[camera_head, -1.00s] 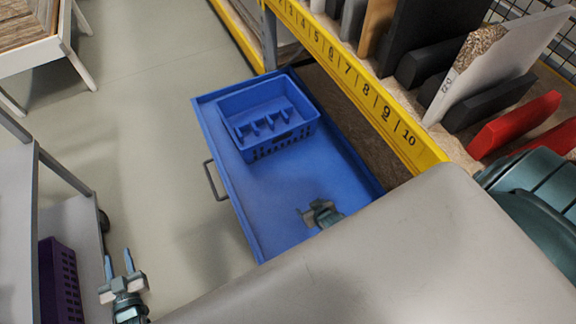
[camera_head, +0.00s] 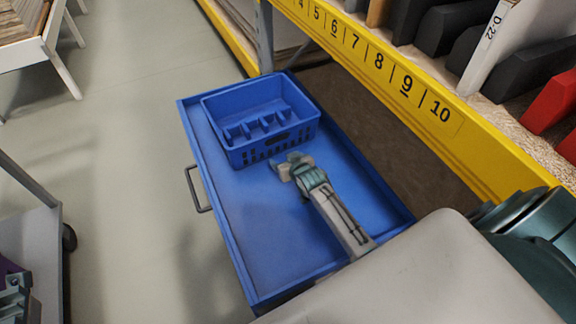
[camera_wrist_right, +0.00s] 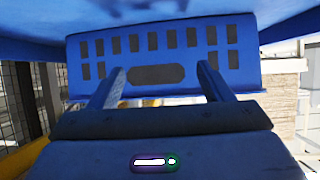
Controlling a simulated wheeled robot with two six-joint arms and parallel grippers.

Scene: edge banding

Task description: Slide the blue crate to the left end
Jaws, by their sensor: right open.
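The blue crate (camera_head: 262,115) sits on the blue drawer tray (camera_head: 262,228), toward its far end in the head view. It is upright, with a row of dividers inside and slotted walls. My right gripper (camera_head: 291,163) is over the tray, close to the crate's near wall. In the right wrist view the open fingers (camera_wrist_right: 161,70) are spread in front of the crate's slotted wall (camera_wrist_right: 158,50), on either side of its handle hole. Whether they touch it cannot be told. Part of my left gripper (camera_head: 16,290) shows at the lower left corner; its fingers are not clear.
A yellow numbered shelf beam (camera_head: 400,85) runs along the tray's right side, with boards and a red piece above. A metal handle (camera_head: 197,189) sticks out from the tray's left side. A grey cart (camera_head: 38,235) stands at left. Floor between is clear.

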